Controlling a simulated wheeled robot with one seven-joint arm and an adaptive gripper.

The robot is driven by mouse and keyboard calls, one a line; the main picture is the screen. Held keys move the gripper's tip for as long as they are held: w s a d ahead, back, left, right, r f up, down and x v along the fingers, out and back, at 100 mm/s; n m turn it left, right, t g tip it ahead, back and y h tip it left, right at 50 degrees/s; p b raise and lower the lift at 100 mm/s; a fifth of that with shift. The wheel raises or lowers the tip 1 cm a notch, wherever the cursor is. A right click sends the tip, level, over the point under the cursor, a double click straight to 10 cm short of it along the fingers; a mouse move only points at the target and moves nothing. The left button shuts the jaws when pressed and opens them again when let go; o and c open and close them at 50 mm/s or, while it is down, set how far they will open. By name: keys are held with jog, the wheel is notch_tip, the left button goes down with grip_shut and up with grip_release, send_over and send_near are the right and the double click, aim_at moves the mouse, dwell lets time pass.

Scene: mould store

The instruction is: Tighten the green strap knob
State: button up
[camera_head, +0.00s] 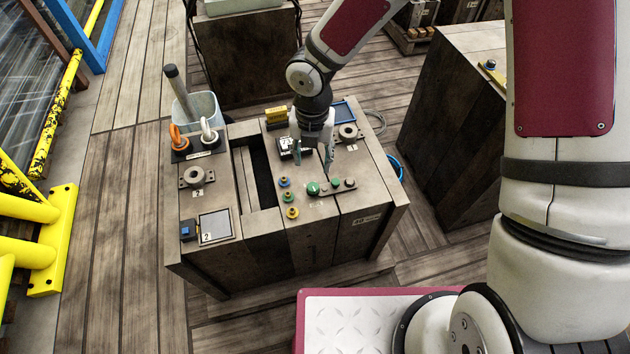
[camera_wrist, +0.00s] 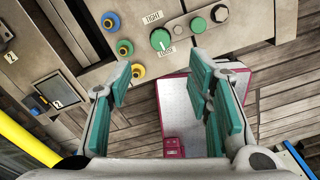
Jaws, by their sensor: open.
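The green strap knob (camera_head: 313,188) is round with a white mark and sits on the top of the wooden bench, near its front edge. In the wrist view the knob (camera_wrist: 160,40) lies between the labels TIGHT and LOOSE, beyond my fingertips and apart from them. My gripper (camera_head: 312,157) is above the bench, a little behind the knob in the head view. Its teal-padded fingers (camera_wrist: 160,92) are spread wide with nothing between them.
Yellow, green and blue buttons (camera_head: 292,212) stand left of the knob. A bench slot (camera_head: 258,172), an orange-handled item (camera_head: 179,138) and a yellow block (camera_head: 277,115) are around. My base is at the front.

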aim_at(313, 187)
notch_tip(313, 187, down, 12)
jog(key=shift+r+b, duration=0.25)
jog(key=shift+b, duration=0.45)
grip_shut()
